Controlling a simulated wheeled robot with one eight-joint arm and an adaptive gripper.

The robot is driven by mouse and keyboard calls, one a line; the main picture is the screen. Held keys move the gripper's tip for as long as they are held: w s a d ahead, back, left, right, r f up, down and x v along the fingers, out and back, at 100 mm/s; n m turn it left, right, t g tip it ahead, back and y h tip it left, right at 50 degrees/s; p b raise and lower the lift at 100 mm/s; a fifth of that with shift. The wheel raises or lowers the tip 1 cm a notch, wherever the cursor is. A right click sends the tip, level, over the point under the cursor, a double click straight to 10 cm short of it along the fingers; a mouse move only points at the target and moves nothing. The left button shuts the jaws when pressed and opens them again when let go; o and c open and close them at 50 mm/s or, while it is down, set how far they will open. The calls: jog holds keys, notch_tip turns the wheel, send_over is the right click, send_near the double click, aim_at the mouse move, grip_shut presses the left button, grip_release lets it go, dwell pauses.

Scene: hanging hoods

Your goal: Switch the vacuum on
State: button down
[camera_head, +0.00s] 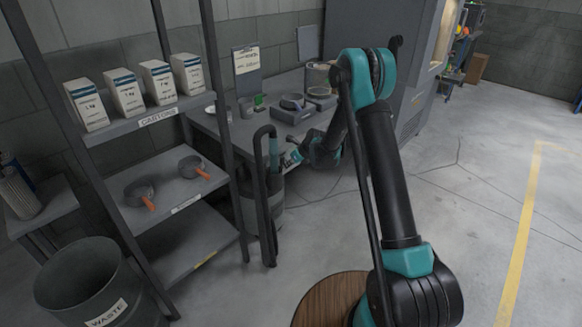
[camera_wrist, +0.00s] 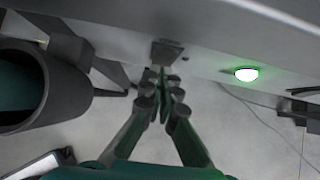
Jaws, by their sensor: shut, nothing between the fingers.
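My gripper (camera_wrist: 163,84) is shut and empty; in the head view it is at the front edge of the grey bench (camera_head: 222,137). In the wrist view its fingertips are just below a small dark square piece (camera_wrist: 167,50) on the bench's grey front, which may be a switch. I cannot tell whether they touch it. A round lamp (camera_wrist: 246,74) to its right glows green. A wide dark pipe end (camera_wrist: 22,88) shows at left in the wrist view.
Dishes and small devices (camera_head: 292,103) sit on the bench. The floor (camera_head: 480,190) at right is clear.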

jog(key=shift+w+a+f, duration=0.1)
jog(key=shift+w+a, duration=0.05)
jog(key=shift+a, duration=0.05)
dwell(0.3)
jog(key=shift+r, duration=0.85)
